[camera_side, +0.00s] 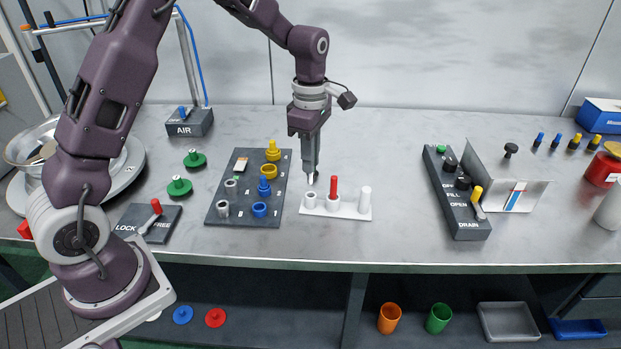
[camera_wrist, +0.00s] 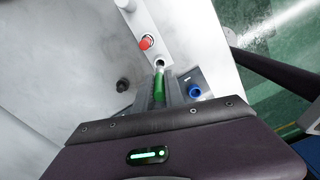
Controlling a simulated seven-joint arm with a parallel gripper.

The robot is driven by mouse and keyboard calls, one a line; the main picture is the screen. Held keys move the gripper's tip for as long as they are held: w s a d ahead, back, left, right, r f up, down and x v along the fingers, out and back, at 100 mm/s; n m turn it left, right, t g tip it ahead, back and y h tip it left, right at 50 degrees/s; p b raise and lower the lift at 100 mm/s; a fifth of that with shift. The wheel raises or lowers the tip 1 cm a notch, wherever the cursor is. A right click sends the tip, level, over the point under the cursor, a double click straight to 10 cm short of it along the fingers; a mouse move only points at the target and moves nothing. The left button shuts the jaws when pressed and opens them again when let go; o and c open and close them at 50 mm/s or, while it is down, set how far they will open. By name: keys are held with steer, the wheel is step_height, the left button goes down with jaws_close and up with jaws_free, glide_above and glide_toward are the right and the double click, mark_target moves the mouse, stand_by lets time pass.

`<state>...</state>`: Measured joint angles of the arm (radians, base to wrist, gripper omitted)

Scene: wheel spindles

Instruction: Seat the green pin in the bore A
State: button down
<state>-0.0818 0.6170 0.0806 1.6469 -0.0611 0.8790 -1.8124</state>
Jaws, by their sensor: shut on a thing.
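My gripper (camera_side: 311,174) points down over the left end of the white block (camera_side: 345,208). It is shut on the green pin (camera_wrist: 158,86), which shows between the fingers in the wrist view, with a pale tip pointing at the block's end hole (camera_wrist: 160,63). In the side view the fingers mostly hide the pin; a pale tip shows just above the left collar (camera_side: 310,200). A red pin (camera_side: 334,187) stands in the middle collar and a white post (camera_side: 365,200) at the right.
A dark panel (camera_side: 235,218) with grey, blue and yellow collars and pins lies just left of the white block. A dark valve box (camera_side: 468,228) stands farther right. The bench between them is clear. Green knobs (camera_side: 180,187) lie at the left.

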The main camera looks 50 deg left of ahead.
steer(key=s+a+r+n, duration=0.1)
steer(key=s+a+r, duration=0.1)
steer(key=s+a, duration=0.45)
steer(key=s+a+r, duration=0.1)
steer(key=s+a, duration=0.3)
steer(key=a, duration=0.6)
steer(key=f, duration=0.6)
steer(key=s+f, duration=0.1)
steer(key=f, duration=0.2)
steer(key=shift+a, duration=0.15)
steer(key=shift+f, duration=0.35)
steer(key=shift+f, duration=0.2)
steer(key=c, duration=1.4)
jaws_free()
steer(key=shift+r, duration=0.1)
